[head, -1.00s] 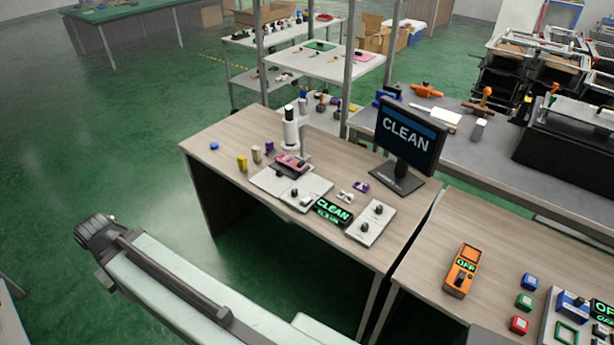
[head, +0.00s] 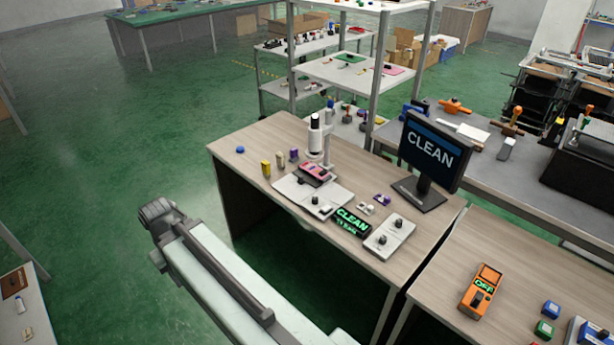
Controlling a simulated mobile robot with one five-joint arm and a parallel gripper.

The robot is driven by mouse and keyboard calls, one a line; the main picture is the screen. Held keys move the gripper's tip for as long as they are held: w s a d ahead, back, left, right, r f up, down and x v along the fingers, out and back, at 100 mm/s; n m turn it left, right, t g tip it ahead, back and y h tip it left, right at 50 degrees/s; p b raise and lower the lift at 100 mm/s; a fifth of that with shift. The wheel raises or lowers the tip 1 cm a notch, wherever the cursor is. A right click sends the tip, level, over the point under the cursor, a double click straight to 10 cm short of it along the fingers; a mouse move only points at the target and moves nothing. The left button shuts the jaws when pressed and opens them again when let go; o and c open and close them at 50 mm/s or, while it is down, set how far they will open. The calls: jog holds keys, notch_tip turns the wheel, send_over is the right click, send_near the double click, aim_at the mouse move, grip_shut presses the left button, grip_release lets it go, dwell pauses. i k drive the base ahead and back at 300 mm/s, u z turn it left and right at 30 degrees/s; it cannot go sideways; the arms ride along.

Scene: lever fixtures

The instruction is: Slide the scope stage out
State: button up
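The scope (head: 315,137) stands on the wooden desk (head: 255,138), a white upright body with a dark top. At its foot is the scope stage, a pale flat plate (head: 297,192) with a dark knob on it. A pink and dark piece (head: 315,173) lies at the plate's back, under the scope. My arm reaches up from the bottom of the picture, left of and in front of the desk. Its dark end (head: 157,215) is over the floor, well apart from the stage. I cannot make out gripper fingers there.
A monitor reading CLEAN (head: 430,150) stands right of the scope. A small CLEAN display (head: 350,222) and a pale knob box (head: 390,237) sit at the desk's front. Small yellow, tan and purple blocks (head: 280,160) stand left. Green floor is open at left.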

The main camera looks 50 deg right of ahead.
aim_at(310, 174)
jog(key=z, duration=0.05)
jog(key=i, duration=1)
